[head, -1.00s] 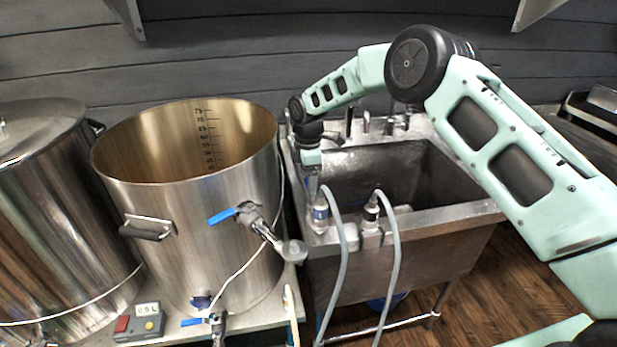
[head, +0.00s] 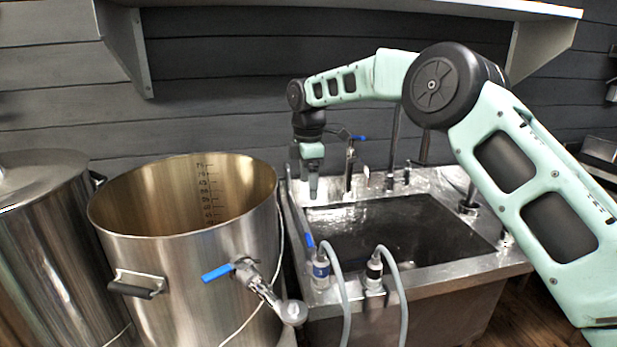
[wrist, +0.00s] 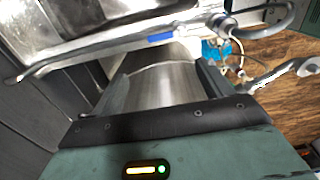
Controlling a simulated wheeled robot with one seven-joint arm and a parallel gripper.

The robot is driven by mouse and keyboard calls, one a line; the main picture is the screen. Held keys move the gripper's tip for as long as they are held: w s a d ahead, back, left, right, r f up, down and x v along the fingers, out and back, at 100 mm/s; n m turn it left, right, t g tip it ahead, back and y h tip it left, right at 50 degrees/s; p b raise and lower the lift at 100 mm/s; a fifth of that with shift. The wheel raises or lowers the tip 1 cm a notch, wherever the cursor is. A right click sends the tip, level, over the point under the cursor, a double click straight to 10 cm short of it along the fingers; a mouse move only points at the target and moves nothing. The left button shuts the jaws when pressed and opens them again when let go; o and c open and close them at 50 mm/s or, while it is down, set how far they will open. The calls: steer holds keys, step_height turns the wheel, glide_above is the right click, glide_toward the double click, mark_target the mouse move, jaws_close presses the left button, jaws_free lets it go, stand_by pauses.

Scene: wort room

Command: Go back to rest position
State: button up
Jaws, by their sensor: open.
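My gripper (head: 311,190) points down in the head view, at the end of my pale green arm. It appears against the left back part of the steel sink (head: 480,272). Its fingers are small there, but in the wrist view my gripper (wrist: 163,88) has its two fingers apart, with nothing seen held between them. The gap shows a curved steel surface beyond. No contact with the sink or its fittings is visible.
A large open steel pot (head: 190,270) with a blue-handled valve (head: 218,272) stands left of the sink. A lidded pot (head: 40,250) is farther left. Two grey hoses (head: 338,290) hang over the sink's front rim. A shelf (head: 350,12) runs above.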

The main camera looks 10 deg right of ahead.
steer(key=shift+r, duration=0.8)
